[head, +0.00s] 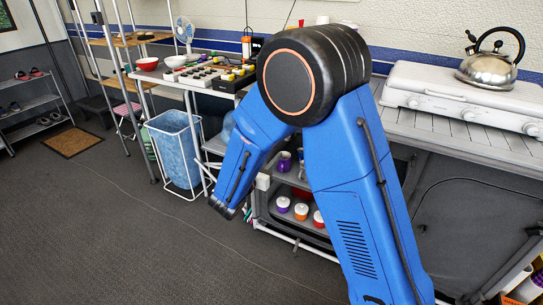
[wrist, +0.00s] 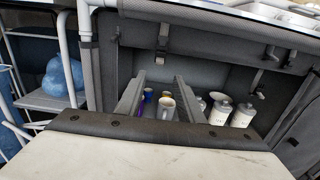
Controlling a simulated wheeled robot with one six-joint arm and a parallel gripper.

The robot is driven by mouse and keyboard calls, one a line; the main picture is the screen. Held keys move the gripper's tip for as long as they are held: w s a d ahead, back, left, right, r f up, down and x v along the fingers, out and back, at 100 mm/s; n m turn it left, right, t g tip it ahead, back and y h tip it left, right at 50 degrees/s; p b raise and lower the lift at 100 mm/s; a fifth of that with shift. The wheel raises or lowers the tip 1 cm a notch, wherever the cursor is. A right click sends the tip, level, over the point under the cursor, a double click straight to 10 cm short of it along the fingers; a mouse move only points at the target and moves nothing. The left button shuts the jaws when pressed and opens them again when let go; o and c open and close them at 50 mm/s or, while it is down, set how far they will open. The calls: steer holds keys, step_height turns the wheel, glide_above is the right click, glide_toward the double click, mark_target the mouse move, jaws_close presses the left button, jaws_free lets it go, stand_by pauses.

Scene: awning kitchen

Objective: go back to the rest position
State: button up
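My gripper (wrist: 160,76) shows in the wrist view as two grey fingers standing apart with a clear gap between them. Cups, one of them white and yellowish (wrist: 166,108), show through the gap. They appear to stand beyond the fingers inside a grey cabinet, and I see nothing clearly held. In the head view my blue arm is raised at its black joint and bends down to the left in front of the counter. The fingers cannot be made out there.
White canisters (wrist: 241,115) stand in the cabinet. In the head view, a kettle (head: 491,61) sits on a white stove (head: 447,92) at right. A blue-lined bin (head: 174,153) and a shelf cart with jars (head: 301,211) are near my arm. The left floor is mostly clear.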

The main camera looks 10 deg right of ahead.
steer(key=s+d+r+m+g, duration=0.3)
steer(key=s+d+m+g, duration=0.35)
steer(key=s+d, duration=0.4)
steer(key=s+d+r+m+g, duration=0.3)
steer(key=s+d+m+g, duration=0.35)
steer(key=d, duration=0.65)
steer(key=s+d+m+y, duration=0.2)
steer(key=s+m+y, duration=0.45)
steer(key=s, duration=0.75)
steer(key=s+a+r+m+t+y, duration=0.2)
steer(key=s+a+m+t+y, duration=0.1)
steer(key=s+a+m, duration=0.3)
steer(key=s+m+y, duration=0.1)
steer(key=s+m, duration=0.1)
steer(key=m, duration=0.1)
steer(key=shift+s+a, duration=0.2)
steer(key=shift+s, duration=0.2)
